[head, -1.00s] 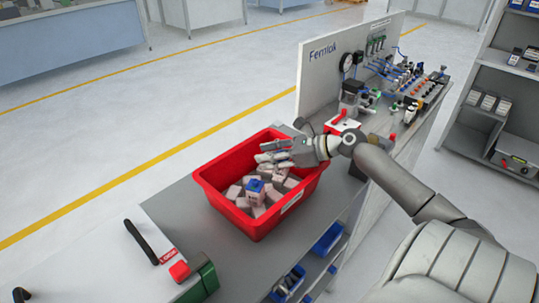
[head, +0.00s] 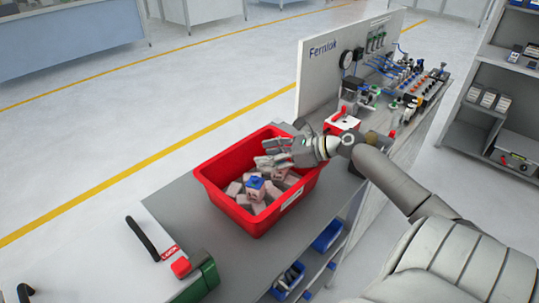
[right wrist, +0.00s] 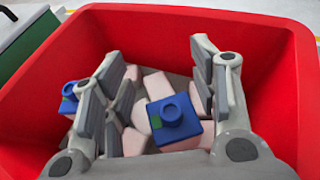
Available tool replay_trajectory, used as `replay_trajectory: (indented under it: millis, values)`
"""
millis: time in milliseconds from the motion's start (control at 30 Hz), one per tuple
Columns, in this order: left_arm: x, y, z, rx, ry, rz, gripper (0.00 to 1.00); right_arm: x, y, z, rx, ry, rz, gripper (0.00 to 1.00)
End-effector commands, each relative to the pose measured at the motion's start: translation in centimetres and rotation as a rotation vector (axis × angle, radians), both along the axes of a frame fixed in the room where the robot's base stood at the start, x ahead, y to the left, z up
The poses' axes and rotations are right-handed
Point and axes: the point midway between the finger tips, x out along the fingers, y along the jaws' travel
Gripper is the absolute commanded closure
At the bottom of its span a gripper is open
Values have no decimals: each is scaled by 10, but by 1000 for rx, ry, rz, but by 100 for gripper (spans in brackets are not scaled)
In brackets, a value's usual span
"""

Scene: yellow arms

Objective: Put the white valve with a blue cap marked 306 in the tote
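The red tote (head: 228,205) stands on the grey bench and holds several pale pinkish-white blocks. One white valve with a blue cap (head: 255,183) lies among them. My right gripper (head: 264,153) is over the tote's back part, fingers apart. In the right wrist view, a blue-capped valve (right wrist: 172,118) shows between the open fingers (right wrist: 155,85), with visible gaps to both. A second blue-capped valve (right wrist: 72,92) is at the left, partly hidden behind the left finger. No number is readable on either. My left gripper is not in view.
A panel bench (head: 345,60) with a gauge, tubes and fittings stands behind my right wrist. A grey case (head: 135,262) with a black handle is at the front left. Blue bins (head: 328,236) sit on the shelf below. Grey shelves (head: 490,110) stand at the right.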

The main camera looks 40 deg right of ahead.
Motion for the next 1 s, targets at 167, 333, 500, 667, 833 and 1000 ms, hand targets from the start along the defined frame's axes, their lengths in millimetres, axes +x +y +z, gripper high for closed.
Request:
replay_trajectory:
  millis: [167,333,500,667,833,1000]
  values:
    - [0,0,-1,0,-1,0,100,-4,3,-11,5,20,5,44]
    - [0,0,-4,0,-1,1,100,-4,3,-10,5,22,6,44]
    - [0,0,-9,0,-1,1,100,-9,-1,3,6,22,4,44]
    - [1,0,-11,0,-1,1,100,-26,-13,14,4,17,2,44]
    - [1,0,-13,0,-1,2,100,-46,-27,26,4,13,2,44]
    - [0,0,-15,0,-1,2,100,-66,-40,38,3,10,2,44]
